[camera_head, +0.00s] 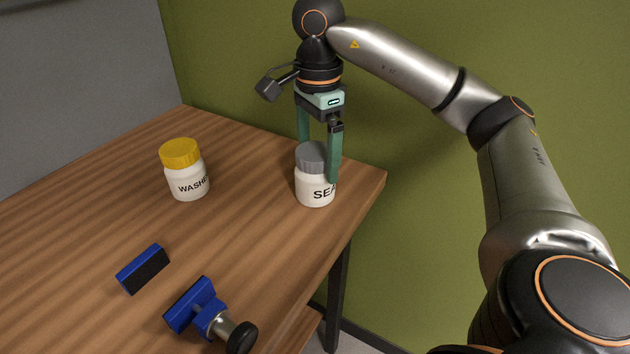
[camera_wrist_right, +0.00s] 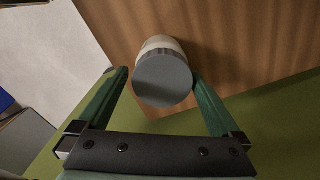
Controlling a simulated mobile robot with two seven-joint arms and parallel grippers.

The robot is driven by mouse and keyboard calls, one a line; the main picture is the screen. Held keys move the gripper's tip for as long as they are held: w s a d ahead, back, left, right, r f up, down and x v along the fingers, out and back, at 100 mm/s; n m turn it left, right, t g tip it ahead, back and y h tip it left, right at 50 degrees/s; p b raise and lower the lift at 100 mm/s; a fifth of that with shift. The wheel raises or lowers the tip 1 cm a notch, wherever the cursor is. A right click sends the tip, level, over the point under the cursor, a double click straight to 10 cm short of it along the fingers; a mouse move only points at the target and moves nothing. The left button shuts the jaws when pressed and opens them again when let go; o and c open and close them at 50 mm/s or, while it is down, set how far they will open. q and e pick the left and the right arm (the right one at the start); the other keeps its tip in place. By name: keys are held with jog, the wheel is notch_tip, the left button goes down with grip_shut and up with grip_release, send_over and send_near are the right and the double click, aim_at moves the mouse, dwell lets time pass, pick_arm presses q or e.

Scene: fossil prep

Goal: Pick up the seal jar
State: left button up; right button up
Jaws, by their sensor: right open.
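The seal jar (camera_head: 313,190) is a white jar with a grey lid and dark lettering, partly hidden by a finger. It stands upright near the table's right edge. My right gripper (camera_head: 320,160) points down over it, with its green fingers open on either side of the lid. In the right wrist view the jar's grey lid (camera_wrist_right: 163,80) lies between the tips of my right gripper (camera_wrist_right: 158,76). Whether a finger touches the jar, I cannot tell. My left gripper is not in view.
A white jar with a yellow lid, lettered "WASHE" (camera_head: 185,172), stands to the left on the wooden table (camera_head: 95,205). A blue and black block (camera_head: 143,269) and a blue clamp-like tool (camera_head: 205,308) lie near the front. A green wall is behind.

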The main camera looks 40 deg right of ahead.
aim_at(316, 176)
notch_tip(316, 176, down, 5)
jog(key=shift+w+a+r+b, duration=0.1)
jog(key=shift+b, duration=0.25)
jog(key=c, duration=1.2)
